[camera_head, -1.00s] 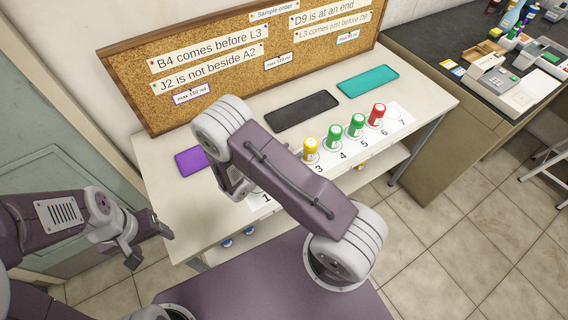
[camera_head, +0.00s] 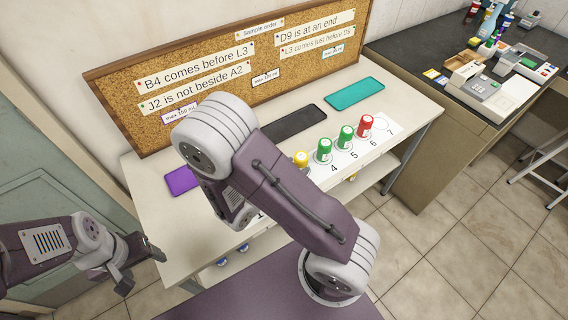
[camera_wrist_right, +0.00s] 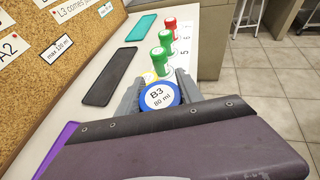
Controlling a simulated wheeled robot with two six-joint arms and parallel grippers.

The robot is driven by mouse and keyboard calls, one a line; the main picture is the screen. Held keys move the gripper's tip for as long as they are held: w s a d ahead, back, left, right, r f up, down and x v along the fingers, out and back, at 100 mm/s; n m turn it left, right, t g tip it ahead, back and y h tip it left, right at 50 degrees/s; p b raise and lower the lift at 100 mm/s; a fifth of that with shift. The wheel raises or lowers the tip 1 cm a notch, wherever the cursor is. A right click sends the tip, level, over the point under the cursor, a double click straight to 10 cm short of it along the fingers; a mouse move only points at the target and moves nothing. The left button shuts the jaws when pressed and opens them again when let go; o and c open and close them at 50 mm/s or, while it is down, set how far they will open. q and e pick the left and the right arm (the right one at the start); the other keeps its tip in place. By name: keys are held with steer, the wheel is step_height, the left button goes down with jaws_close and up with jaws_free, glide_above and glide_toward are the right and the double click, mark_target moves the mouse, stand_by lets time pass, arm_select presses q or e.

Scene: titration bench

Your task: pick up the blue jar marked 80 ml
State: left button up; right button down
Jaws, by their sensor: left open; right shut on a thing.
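The blue jar marked B3, 80 ml (camera_wrist_right: 159,97) shows in the right wrist view with its round lid label facing the camera. My right gripper (camera_wrist_right: 160,88) is shut on it, with one grey finger on each side. In the head view my right arm hides this gripper and the jar. I cannot tell how far the jar is above the table. My left gripper (camera_head: 138,270) is open and empty, in front of the table's left end.
A yellow jar (camera_head: 301,160), two green jars (camera_head: 324,151) and a red jar (camera_head: 366,126) stand on a numbered strip. Behind them lie purple (camera_head: 181,181), black (camera_head: 295,124) and teal (camera_head: 355,92) mats. A cork board (camera_head: 120,95) stands at the back. Blue-topped items (camera_head: 244,248) show below the tabletop.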

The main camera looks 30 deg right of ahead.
steer(key=s+r+p, duration=0.1)
steer(key=p, duration=0.1)
steer(key=s+p, duration=0.2)
steer(key=p, duration=0.1)
steer(key=s+r+p, duration=0.1)
steer(key=p, duration=0.2)
steer(key=shift+s+d+r, duration=0.15)
steer(key=shift+s+r, duration=0.05)
steer(key=shift+r, duration=0.1)
